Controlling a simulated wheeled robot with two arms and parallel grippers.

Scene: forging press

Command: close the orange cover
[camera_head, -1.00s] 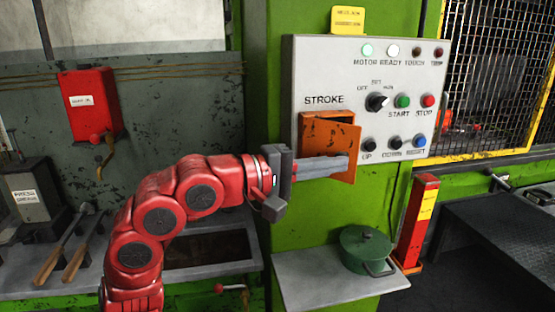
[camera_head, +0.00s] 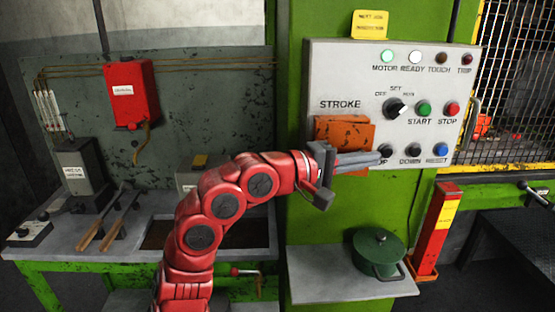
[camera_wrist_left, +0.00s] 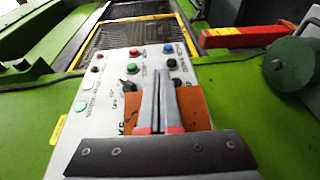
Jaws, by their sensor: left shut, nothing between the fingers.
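The orange cover (camera_head: 358,135) is on the grey control panel (camera_head: 330,85), below the word STROKE. It stands at an angle to the panel, and I cannot tell how far open it is. My left gripper (camera_head: 384,159) is shut and empty, its fingers pointing right across the cover's lower part and hiding some of it. The fingertips appear near the UP button. In the left wrist view the shut fingers (camera_wrist_left: 159,90) lie over the orange cover (camera_wrist_left: 193,107), which shows mostly right of them. Whether they touch it is unclear. My right gripper is not in view.
The panel has lamps, a selector knob (camera_head: 395,107) and several buttons. A green pot (camera_head: 378,252) stands on a shelf (camera_head: 325,278) below. A red post (camera_head: 437,232) stands at right. A red box (camera_head: 133,95) hangs at left, above a bench with tools.

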